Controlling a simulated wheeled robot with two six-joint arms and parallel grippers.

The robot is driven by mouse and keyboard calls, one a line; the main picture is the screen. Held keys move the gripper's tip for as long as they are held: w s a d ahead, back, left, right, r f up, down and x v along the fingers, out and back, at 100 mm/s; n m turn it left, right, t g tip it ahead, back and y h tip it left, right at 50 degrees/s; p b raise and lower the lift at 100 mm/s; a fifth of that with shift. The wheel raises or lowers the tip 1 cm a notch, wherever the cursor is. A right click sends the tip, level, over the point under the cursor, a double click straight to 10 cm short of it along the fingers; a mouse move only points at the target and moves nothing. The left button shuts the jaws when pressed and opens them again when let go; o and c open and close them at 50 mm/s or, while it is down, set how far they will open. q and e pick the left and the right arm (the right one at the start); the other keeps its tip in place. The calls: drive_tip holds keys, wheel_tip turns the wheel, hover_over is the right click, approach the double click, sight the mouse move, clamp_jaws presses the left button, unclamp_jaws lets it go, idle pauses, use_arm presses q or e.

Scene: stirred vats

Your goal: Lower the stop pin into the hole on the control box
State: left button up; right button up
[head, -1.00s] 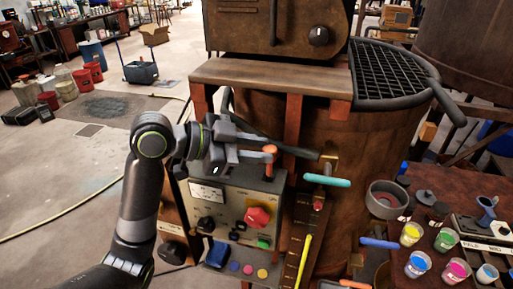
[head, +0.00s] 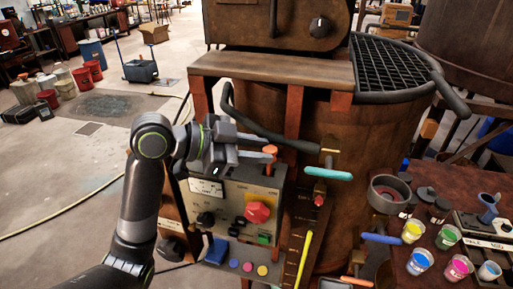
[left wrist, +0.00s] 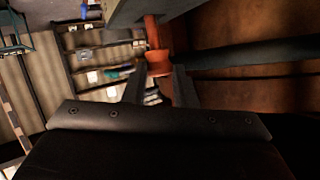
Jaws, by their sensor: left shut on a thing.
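The stop pin (head: 270,151) is orange-red with a wider head. It stands upright at the right end of the top of the control box (head: 225,199), a grey box with a gauge and a red knob. My left gripper (head: 268,157) reaches in from the left and is shut on the pin just above the box. In the left wrist view the pin (left wrist: 157,62) shows at the tips of the two fingers, with its shaft running up towards a grey surface. The hole is hidden, and I cannot tell how deep the pin sits. My right gripper is out of view.
A dark curved bar (head: 262,131) passes just behind the pin. A rusty vat (head: 335,120) stands behind the box. A teal-handled valve (head: 328,173) is to the right. A side table (head: 425,178) holds several paint cups. Open floor lies at left.

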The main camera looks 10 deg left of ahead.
sight(256, 174)
use_arm(q)
drive_tip(key=shift+f+b, duration=1.3)
drive_tip(key=shift+f, duration=0.3)
drive_tip(key=o, duration=1)
drive_tip(key=shift+o, duration=0.2)
drive_tip(key=b+v, duration=0.4)
drive_tip(key=v, duration=1.3)
drive_tip(key=shift+a, duration=0.2)
